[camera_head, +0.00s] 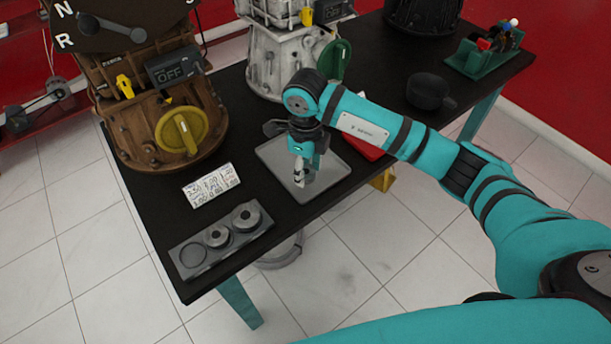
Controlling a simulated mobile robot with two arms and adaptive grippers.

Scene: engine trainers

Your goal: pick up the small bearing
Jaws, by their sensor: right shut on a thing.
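My right gripper (303,175) points down over the grey square tray (331,166) on the black table. It is shut on a small grey thing, which I take for the small bearing; the fingers hide most of it. I cannot tell whether it touches the tray. A grey holder (181,274) lies at the table's front left edge. It has an empty round recess at its left end, a bearing (217,236) in the middle and another bearing (246,217) at the right. My left gripper is not in view.
A card with numbers (211,185) lies behind the holder. A brown engine trainer (125,120) and a white one (277,57) stand behind. A red thing (366,149) lies by the tray, under my right arm. A dark round object (428,91) and green rack (484,59) are farther right.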

